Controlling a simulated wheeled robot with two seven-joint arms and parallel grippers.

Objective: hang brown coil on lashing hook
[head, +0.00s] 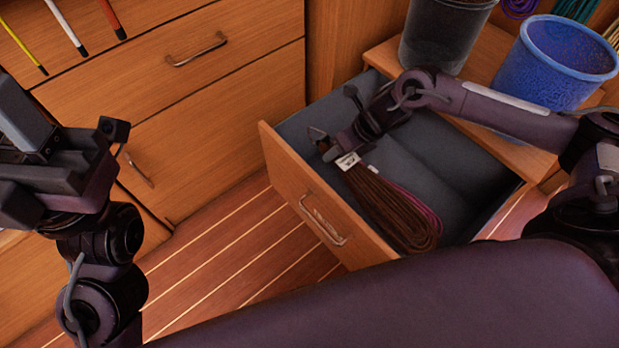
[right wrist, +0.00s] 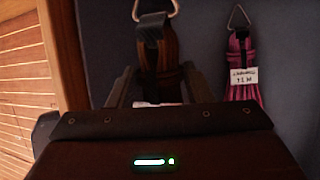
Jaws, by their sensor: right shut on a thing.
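The brown coil (head: 385,205) lies in the open drawer, its looped end near the drawer front. A metal ring and a white tag are at its upper end. My right gripper (head: 342,146) is shut on the brown coil near that end. In the right wrist view the brown coil (right wrist: 168,55) sits between the fingers of my right gripper (right wrist: 157,88), with its metal ring above. My left gripper (head: 35,150) is at the left edge, away from the coil; its finger gap is unclear. The lashing hook cannot be made out.
A purple coil (right wrist: 243,85) lies beside the brown one in the drawer (head: 455,165). A dark bucket (head: 440,38) and a blue bucket (head: 562,65) stand on the wooden top behind. Purple (head: 519,7), blue and green coils hang at the upper right. Closed drawers are at left.

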